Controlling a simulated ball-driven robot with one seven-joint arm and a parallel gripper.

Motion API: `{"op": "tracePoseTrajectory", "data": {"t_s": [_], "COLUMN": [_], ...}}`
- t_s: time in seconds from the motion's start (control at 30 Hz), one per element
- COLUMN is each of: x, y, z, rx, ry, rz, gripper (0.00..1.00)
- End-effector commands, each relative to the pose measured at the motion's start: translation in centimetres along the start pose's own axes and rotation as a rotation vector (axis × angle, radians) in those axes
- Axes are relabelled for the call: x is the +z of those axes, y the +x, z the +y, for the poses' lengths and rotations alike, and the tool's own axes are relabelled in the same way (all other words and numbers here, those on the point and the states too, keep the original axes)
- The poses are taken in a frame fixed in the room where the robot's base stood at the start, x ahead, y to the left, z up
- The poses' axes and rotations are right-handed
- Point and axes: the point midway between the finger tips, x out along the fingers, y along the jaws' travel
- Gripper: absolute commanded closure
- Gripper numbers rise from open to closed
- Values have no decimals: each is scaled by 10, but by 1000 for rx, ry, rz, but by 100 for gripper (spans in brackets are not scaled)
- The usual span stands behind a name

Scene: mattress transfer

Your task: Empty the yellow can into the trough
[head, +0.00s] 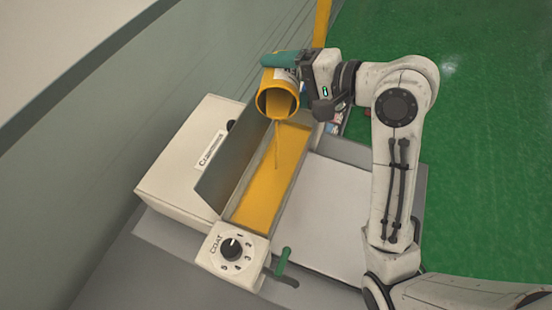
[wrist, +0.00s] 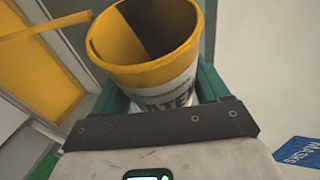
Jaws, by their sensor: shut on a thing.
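The yellow can (head: 278,100) is tipped over the far end of the trough (head: 233,170). A thin stream of yellow liquid runs from its mouth into the trough, where a yellow layer (head: 265,190) covers the floor. My gripper (head: 283,62), with green fingers, is shut on the can. In the wrist view the can (wrist: 150,72) sits between the green fingers, its mouth open and its inside partly dark and partly yellow. How much is left in it I cannot tell.
A white box (head: 185,155) with a label stands left of the trough. A COAT dial (head: 232,249) and a green lever (head: 283,260) are at the near end. A pale flat panel (head: 325,215) lies to the right. Green floor (head: 485,150) is open beyond.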

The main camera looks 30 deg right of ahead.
Motion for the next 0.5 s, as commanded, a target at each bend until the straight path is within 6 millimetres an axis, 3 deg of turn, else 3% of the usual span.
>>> {"op": "tracePoseTrajectory", "data": {"t_s": [0.5], "x": [1], "y": [2], "z": [5], "rx": [-13], "ry": [-32], "rz": [12], "gripper": [62]}}
